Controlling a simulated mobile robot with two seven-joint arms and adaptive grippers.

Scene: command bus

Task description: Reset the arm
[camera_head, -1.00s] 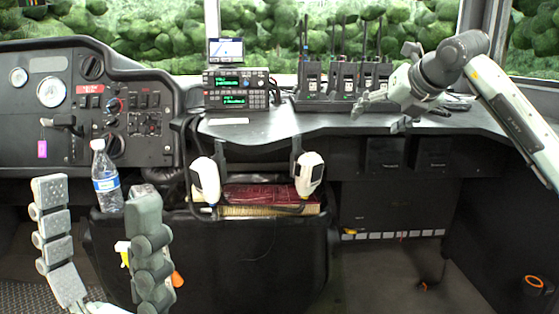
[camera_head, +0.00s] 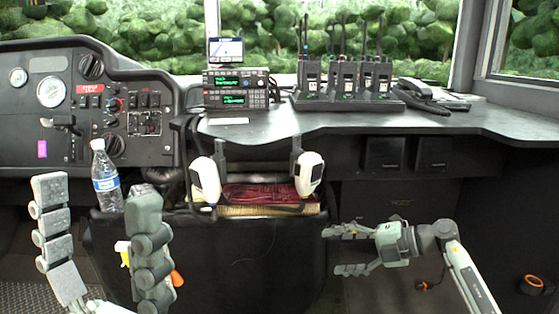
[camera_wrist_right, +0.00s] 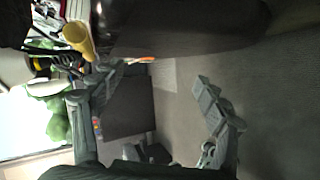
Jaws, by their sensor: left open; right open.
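My left gripper (camera_head: 97,188) stands at the lower left of the head view. Its two grey fingers point up, wide apart and empty. My right gripper (camera_head: 331,251) is below the desk, to the right of the black bin. It points left with its fingers apart and nothing between them. In the right wrist view its open fingers (camera_wrist_right: 155,75) show with the grey floor behind them. My right arm (camera_head: 468,278) comes in from the lower right, clear of the desk top.
The black desk (camera_head: 420,122) carries handheld radios in a charger (camera_head: 340,100), a desk phone (camera_head: 420,97) and a radio unit (camera_head: 237,90). A water bottle (camera_head: 106,180) stands behind my left gripper. Two white handheld devices (camera_head: 309,174) hang at the desk edge. The floor at right is largely clear.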

